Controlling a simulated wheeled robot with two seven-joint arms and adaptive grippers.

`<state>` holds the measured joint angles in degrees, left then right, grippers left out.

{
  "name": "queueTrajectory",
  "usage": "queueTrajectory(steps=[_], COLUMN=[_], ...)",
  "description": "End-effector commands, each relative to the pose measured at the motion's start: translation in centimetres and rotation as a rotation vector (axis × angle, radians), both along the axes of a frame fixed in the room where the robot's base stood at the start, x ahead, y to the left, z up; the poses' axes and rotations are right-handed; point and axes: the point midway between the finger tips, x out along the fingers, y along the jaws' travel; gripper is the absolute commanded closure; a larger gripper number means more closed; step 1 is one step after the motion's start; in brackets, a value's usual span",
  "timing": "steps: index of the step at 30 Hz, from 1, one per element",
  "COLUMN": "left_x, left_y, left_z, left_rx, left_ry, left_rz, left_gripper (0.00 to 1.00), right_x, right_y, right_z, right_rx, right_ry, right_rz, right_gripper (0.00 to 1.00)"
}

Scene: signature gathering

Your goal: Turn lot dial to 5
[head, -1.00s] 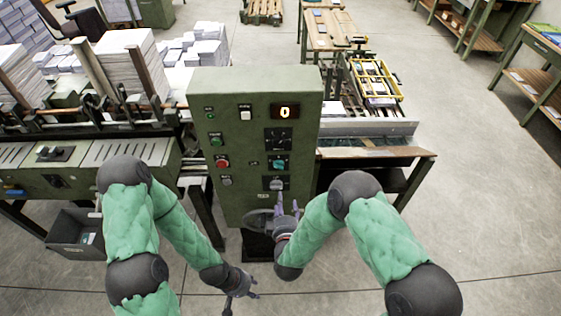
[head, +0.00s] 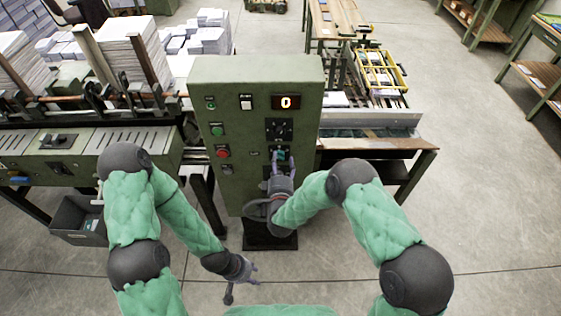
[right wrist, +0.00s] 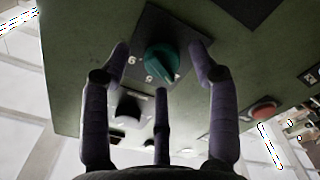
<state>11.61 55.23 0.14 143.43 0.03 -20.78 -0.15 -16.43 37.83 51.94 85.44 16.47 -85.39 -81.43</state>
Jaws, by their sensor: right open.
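A green control cabinet (head: 235,130) stands in the middle of the head view. A teal dial (right wrist: 161,60) sits on a dark plate on its face, with pale number marks partly visible around it. My right gripper (head: 279,157) is at the dial and partly hides it in the head view. In the right wrist view its fingers are spread, one on each side of the dial and one below, with no clear contact visible. My left gripper (head: 243,281) hangs low in front of the cabinet, fingers apart and empty.
A lit display (head: 286,102) reads 0 above a black dial (head: 279,129). Several buttons, including a red one (head: 223,153), line the cabinet's left side. Machinery with paper stacks (head: 135,55) stands left, a wooden-topped table (head: 400,143) right. Open floor lies at the right.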

Motion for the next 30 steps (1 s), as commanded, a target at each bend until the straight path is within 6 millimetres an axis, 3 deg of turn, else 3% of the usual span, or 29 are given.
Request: queueTrajectory(steps=[12, 14, 18, 30], left_x=[0.0, 0.01, 0.01, 0.01], left_y=[0.0, 0.0, 0.0, 0.0], left_z=[-0.02, -0.02, -0.02, -0.57], left_rx=[0.0, 0.0, 0.0, 0.0], left_ry=[0.0, 0.0, 0.0, 0.0], left_rz=[0.0, 0.0, 0.0, 0.0], left_gripper=[0.6, 0.6, 0.6, 0.6], right_x=[0.86, 0.86, 0.84, 0.75], right_y=[-0.04, -0.04, -0.05, -0.11], right_z=[0.02, 0.02, -0.02, -0.39], right_rx=[0.0, 0.001, 0.001, 0.042], right_ry=[0.0, 0.0, 0.001, 0.006], right_rz=[0.0, 0.0, -0.001, -0.002], right_gripper=[0.39, 0.53, 0.93, 0.94])
